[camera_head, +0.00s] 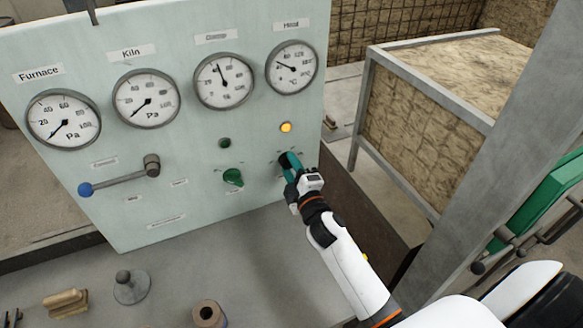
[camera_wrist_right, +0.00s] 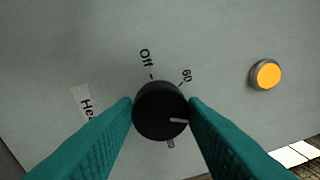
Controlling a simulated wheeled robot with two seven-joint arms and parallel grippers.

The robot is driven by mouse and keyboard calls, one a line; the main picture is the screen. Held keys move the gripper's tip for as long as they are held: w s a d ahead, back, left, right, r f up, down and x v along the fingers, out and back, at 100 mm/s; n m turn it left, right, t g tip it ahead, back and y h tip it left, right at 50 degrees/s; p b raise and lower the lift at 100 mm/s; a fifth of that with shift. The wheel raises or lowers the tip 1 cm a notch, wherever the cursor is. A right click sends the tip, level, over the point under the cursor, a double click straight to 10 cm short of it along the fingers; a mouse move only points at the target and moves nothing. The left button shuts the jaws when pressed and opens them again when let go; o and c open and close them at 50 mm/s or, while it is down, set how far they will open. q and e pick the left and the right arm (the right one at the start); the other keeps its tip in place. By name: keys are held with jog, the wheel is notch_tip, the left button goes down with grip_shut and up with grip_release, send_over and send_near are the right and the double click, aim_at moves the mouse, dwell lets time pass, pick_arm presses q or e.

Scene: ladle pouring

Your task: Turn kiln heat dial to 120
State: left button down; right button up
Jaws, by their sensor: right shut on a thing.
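The black heat dial (camera_wrist_right: 159,112) sits on the pale green panel (camera_wrist_right: 215,35). In the right wrist view its white pointer line points right, toward a finger. Marks "Off" and "60" show above it; a mark below is partly hidden and unreadable. I see no "120" mark. A label starting "He" (camera_wrist_right: 83,102) is cut by the left finger. My right gripper (camera_wrist_right: 160,113) has its two teal fingers shut on the dial from both sides. In the head view, this gripper (camera_head: 291,165) reaches the panel's lower right and mostly hides the dial.
A lit orange lamp (camera_head: 286,127) is above the dial. A green knob (camera_head: 233,177) and a blue-ended lever (camera_head: 118,180) are to its left. Several gauges line the panel's top, including the Kiln gauge (camera_head: 146,98). A metal-framed block (camera_head: 430,120) stands at right.

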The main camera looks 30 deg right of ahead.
jog(key=shift+m, duration=0.4)
jog(key=o, duration=1)
jog(key=s+a+b, duration=0.1)
jog(key=s+b, duration=0.1)
jog(key=s, duration=1)
jog(key=shift+f, duration=0.3)
jog(key=shift+f, duration=0.1)
